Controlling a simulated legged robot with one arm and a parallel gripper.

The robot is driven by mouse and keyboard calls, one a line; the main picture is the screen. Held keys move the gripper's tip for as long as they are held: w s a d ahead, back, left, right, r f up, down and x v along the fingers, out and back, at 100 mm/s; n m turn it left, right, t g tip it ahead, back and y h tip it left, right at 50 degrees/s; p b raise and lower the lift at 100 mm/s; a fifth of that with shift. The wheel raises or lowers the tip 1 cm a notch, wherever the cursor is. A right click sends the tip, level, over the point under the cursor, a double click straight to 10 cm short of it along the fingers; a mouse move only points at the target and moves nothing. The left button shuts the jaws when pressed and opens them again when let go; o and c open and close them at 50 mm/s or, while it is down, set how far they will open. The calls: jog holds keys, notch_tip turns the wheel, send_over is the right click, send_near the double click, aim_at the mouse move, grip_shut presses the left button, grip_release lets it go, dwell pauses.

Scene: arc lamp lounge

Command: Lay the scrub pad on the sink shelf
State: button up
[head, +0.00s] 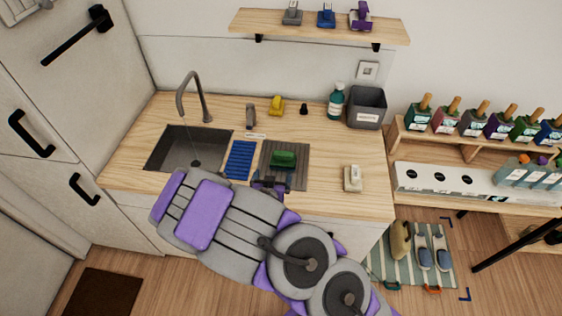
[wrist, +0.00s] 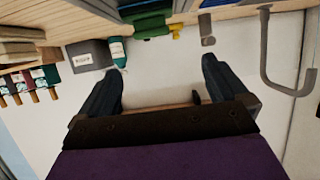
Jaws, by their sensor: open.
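A green block that looks like the scrub pad (head: 283,158) lies on the grey ribbed mat (head: 299,180) on the counter, right of the sink. It also shows in the wrist view (wrist: 150,24), beyond and between my fingers. My gripper (head: 271,183) is open and empty at the mat's front edge, just short of the green block; its fingers also show in the wrist view (wrist: 158,62). A wooden wall shelf (head: 320,27), which may be the sink shelf, hangs above the counter and holds a grey, a blue and a purple item.
The sink (head: 180,148) with its tall faucet (head: 192,92) is at left, beside a blue ribbed mat (head: 241,159). A yellow item (head: 276,105), a teal bottle (head: 336,103) and a grey bin (head: 367,108) stand at the back. A pale item (head: 353,177) sits at right.

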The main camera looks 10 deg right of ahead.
jog(key=b, duration=0.6)
send_near(282, 157)
jog(key=x, duration=0.5)
jog(key=shift+w+d+r, duration=0.1)
jog(key=shift+r, duration=0.25)
jog(key=shift+w+d+f, duration=0.2)
jog(key=shift+w+d, duration=0.1)
jog(key=shift+w, duration=0.25)
jog(key=shift+f+b+x, duration=0.15)
jog(key=shift+b+x, duration=0.2)
jog(key=shift+x, duration=0.55)
jog(key=shift+f+b+x, duration=0.15)
jog(key=shift+b+x, duration=0.15)
jog(key=shift+x, duration=0.65)
jog(key=shift+w+d+f, duration=0.15)
jog(key=shift+w+d, duration=0.15)
jog(key=shift+w, duration=0.2)
jog(key=shift+a, duration=0.1)
jog(key=shift+c, duration=0.4)
